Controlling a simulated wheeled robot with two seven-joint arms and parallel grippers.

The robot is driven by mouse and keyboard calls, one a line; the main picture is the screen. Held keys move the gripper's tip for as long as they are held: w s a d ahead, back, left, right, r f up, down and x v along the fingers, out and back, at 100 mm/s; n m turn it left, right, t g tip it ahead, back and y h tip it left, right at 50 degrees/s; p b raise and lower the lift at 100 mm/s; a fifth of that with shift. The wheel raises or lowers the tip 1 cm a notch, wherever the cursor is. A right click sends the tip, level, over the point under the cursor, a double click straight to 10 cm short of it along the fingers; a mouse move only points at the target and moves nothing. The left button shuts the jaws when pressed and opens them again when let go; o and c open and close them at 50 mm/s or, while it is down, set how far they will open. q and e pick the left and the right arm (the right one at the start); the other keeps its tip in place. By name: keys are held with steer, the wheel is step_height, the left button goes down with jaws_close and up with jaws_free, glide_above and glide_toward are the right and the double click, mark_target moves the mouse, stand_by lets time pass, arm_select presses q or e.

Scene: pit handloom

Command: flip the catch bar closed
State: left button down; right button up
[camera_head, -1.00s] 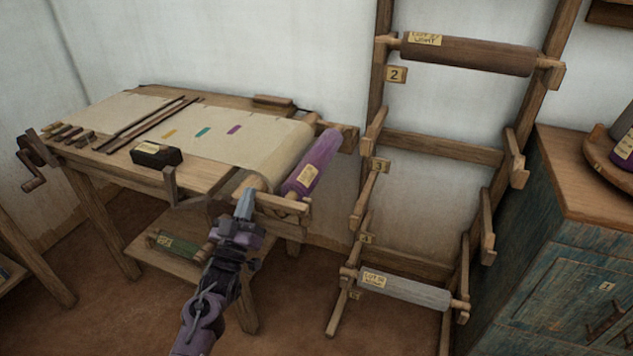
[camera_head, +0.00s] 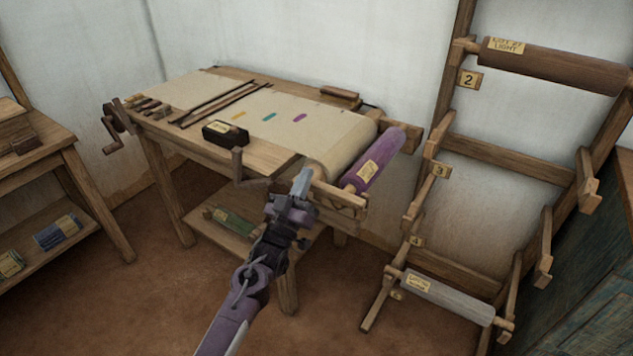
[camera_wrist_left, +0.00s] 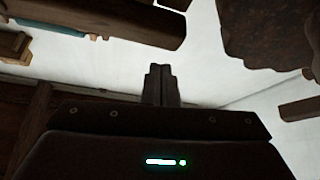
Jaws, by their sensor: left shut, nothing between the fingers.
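The loom table (camera_head: 283,155) carries a cream cloth that runs over a roller at its right end. A purple cloth roll (camera_head: 374,158) with a tag lies in supports at that end. An upright wooden lever-like piece (camera_head: 238,164) stands at the front edge, and a wooden rail (camera_head: 341,196) runs below the purple roll. I cannot tell for certain which piece is the catch bar. My left gripper (camera_head: 302,180) is shut and empty, its tip by the front right corner of the loom; contact cannot be told. Its fingers (camera_wrist_left: 161,84) also show in the left wrist view. My right gripper is out of view.
A dark block (camera_head: 233,133) sits on the table near the front edge. A hand crank (camera_head: 113,133) sticks out at the left end. A rack (camera_head: 480,150) with rolls stands to the right, and a side shelf (camera_head: 62,165) to the left. Open floor lies in front.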

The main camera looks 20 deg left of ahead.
arm_select(q)
steer(key=r+b+v, duration=0.1)
steer(key=v, duration=0.8)
steer(key=shift+s+a+f, duration=0.2)
steer(key=shift+s+a, duration=0.1)
steer(key=shift+s, duration=0.2)
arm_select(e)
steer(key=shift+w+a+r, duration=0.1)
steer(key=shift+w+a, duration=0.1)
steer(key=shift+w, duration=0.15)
